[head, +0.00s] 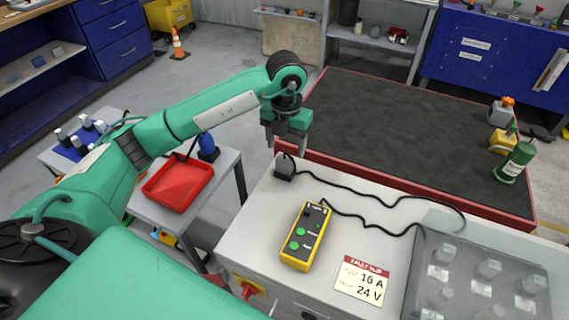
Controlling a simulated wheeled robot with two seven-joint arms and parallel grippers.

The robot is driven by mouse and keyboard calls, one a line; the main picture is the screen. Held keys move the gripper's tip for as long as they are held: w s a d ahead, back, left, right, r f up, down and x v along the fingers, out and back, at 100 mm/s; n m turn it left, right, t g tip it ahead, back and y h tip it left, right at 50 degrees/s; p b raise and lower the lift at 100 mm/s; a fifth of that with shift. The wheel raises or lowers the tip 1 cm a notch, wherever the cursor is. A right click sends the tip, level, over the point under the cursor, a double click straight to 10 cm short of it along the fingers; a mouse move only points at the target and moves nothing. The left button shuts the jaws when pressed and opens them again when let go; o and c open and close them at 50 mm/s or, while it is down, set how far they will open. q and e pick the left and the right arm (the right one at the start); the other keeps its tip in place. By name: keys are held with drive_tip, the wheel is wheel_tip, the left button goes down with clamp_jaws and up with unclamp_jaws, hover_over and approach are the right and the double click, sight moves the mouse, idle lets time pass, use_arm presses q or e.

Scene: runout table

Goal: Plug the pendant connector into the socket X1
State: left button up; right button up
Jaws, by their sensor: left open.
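The yellow and black pendant (304,237) with green buttons lies on the light grey cabinet top (245,235). Its black cable (375,197) loops to the right and back to a small black block, seemingly the pendant connector (285,169), at the top's far left corner. My left gripper (287,146) is open and points down just above and behind this block. Its fingers look empty, and I cannot tell whether they touch the block. I cannot make out a socket marked X1. My right gripper is out of view.
A white label reading 16 A and 24 V (362,281) lies right of the pendant. A clear-covered box (420,262) stands at the right. Behind is a dark mat table with a red edge (400,184). A red tray (178,184) sits on a side table at the left.

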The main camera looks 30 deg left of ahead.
sight(285, 158)
use_arm(q)
drive_tip(key=shift+s+f, duration=0.1)
drive_tip(key=shift+f, duration=0.45)
drive_tip(key=f+p, duration=0.1)
drive_tip(key=f, duration=0.2)
drive_tip(key=shift+a+f+p, duration=0.2)
drive_tip(key=shift+p, duration=0.15)
drive_tip(key=shift+f, duration=0.5)
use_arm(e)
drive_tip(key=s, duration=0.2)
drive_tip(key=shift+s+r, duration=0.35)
use_arm(q)
drive_tip(key=c, duration=1.1)
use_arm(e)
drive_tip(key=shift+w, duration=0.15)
use_arm(q)
drive_tip(key=shift+r, duration=0.1)
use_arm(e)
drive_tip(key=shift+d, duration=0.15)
